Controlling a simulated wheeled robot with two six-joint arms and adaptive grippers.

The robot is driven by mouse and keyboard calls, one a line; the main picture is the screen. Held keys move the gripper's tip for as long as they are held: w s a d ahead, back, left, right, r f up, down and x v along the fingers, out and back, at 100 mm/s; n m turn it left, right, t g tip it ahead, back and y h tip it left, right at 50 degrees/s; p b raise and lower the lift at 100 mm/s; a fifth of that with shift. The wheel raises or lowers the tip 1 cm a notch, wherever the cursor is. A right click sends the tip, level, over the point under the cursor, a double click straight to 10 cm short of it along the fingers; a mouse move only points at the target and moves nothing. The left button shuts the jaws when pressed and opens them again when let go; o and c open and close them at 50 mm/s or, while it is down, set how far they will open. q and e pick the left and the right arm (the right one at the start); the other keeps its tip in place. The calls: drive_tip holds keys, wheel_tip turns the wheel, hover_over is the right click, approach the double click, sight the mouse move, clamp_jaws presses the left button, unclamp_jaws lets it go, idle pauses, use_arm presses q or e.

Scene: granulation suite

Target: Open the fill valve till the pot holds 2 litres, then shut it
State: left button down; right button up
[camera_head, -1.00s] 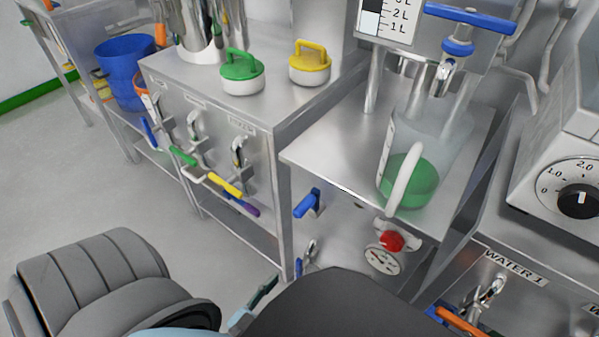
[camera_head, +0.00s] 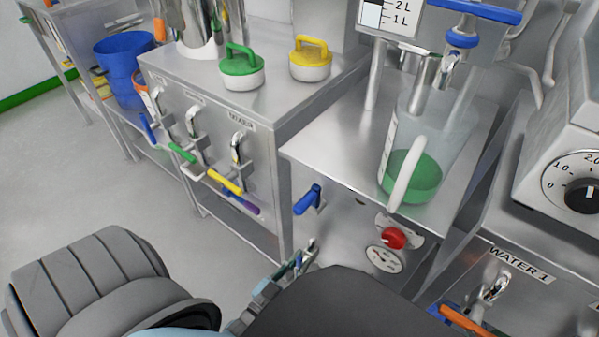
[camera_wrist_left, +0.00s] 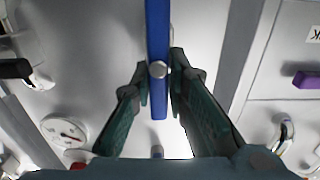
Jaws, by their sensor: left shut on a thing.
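A level scale (camera_head: 391,17) marked 1 L and 2 L stands at the top of the head view. Its pale column seems to reach about the 2 L mark, though it is small and cut off. A clear jug (camera_head: 436,140) with a white handle and green contents stands below a spout. My left gripper (camera_head: 298,264) is low by the front panel, partly hidden by my arm. In the left wrist view its fingers (camera_wrist_left: 158,88) are shut on a blue lever (camera_wrist_left: 157,28), one on each side. Which valve is the fill valve cannot be read. My right gripper is not in view.
Another blue handle (camera_head: 307,200), a red knob (camera_head: 393,238) and a dial gauge (camera_head: 384,259) are close by on the panel. A blue tee handle (camera_head: 470,12) is above the jug. Valves with green and yellow levers (camera_head: 225,182) line the left cabinet. The floor at left is clear.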

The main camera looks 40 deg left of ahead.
use_arm(q)
drive_tip(key=shift+d+m, duration=0.2)
drive_tip(key=shift+m, duration=0.3)
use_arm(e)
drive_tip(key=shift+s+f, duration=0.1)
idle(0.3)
use_arm(q)
drive_tip(key=shift+d+f+m, duration=0.1)
drive_tip(key=shift+d+m, duration=0.05)
drive_tip(key=shift+m, duration=0.75)
drive_tip(key=m, duration=0.2)
drive_tip(key=shift+d+m, duration=0.2)
drive_tip(key=shift+m, duration=0.1)
drive_tip(key=m, duration=0.4)
drive_tip(key=f+m, duration=0.1)
drive_tip(key=m, duration=0.3)
drive_tip(key=d+m, duration=0.1)
drive_tip(key=m, duration=0.3)
drive_tip(key=shift+s+f, duration=0.15)
drive_tip(key=shift+f, duration=0.25)
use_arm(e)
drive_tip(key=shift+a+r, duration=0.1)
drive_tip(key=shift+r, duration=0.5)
use_arm(q)
drive_tip(key=shift+a+m, duration=0.1)
drive_tip(key=shift+m, duration=0.2)
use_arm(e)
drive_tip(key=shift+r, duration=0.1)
